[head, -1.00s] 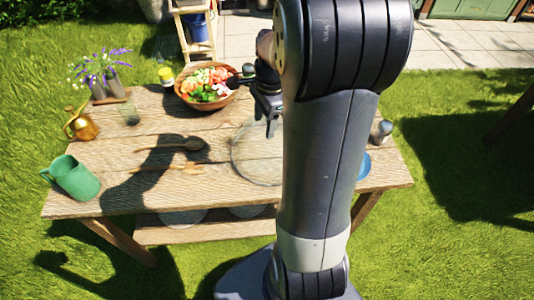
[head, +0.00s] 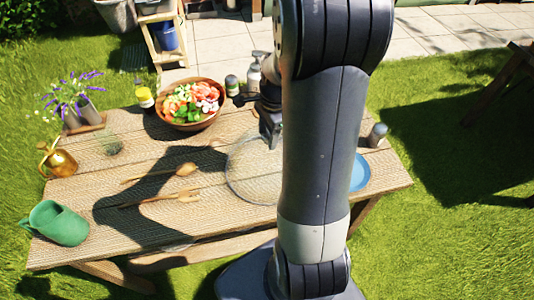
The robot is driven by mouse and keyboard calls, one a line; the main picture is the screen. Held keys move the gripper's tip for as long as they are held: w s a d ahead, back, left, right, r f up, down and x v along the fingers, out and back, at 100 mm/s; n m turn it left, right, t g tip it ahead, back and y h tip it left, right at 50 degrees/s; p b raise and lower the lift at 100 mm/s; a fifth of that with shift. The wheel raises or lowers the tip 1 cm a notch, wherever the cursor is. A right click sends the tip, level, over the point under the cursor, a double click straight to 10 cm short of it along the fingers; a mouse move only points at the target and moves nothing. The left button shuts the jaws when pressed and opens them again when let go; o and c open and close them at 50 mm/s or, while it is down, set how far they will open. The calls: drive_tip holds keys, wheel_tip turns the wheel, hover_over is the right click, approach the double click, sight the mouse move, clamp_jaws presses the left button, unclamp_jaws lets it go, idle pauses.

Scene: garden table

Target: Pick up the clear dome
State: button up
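The clear dome (head: 250,178) is a round see-through shape on the wooden table (head: 140,235), right of the wooden utensils. My arm hides its right side. My gripper (head: 271,140) points down at the dome's far part, close over it or touching it; I cannot tell which. The fingertips are small and partly hidden by my arm, so I cannot tell whether they are open or shut.
A salad bowl (head: 190,104) stands behind, with shakers and bottles beside it. A wooden spoon (head: 185,169) and fork (head: 187,195) lie left of the dome. A blue plate (head: 359,172) is at right. A green jug (head: 58,223) and gold watering can (head: 59,160) stand at left.

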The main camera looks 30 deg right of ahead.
clamp_jaws()
idle(0.3)
idle(0.3)
